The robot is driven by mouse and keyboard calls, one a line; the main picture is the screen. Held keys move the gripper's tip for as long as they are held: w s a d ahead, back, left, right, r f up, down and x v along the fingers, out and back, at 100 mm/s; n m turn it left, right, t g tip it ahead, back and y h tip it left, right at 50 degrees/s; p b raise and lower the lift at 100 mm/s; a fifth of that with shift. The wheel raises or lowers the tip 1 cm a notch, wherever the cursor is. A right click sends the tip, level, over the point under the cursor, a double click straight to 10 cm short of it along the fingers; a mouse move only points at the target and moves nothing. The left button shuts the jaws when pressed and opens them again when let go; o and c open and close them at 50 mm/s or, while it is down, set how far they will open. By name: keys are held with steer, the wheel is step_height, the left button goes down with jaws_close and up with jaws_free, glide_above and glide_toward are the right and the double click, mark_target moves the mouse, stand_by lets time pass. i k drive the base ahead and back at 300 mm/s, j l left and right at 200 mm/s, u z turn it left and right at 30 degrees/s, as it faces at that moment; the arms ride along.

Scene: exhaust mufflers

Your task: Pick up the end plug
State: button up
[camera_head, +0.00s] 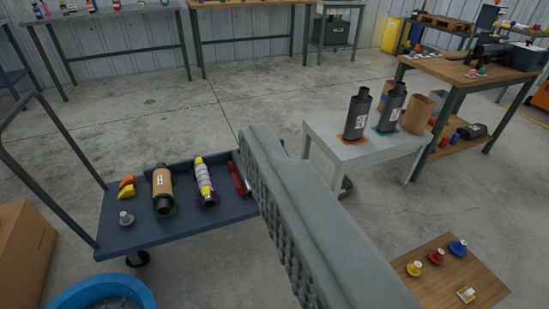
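Several end-plug-like pieces are in view, and I cannot tell which one the task means. A grey plug (126,218) stands on the blue cart (185,236) at the left. A yellow plug (414,268), a red plug (436,257) and a blue plug (457,247) stand in a slanting row on a low wooden table (470,283) at the lower right. My gripper (265,145) fills the middle as a large grey shape with a ridged side, between cart and wooden table. It touches no plug. Whether its fingers are apart is unclear.
The cart also carries a tan-wrapped muffler (162,190), a yellow-and-grey part (204,181) and a red tool (238,178). A light table (345,150) holds two dark mufflers. A blue tub (100,290) and a cardboard box (25,245) are at left. Floor behind is clear.

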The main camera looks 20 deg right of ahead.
mark_target(436, 256)
steer(key=z, duration=1.95)
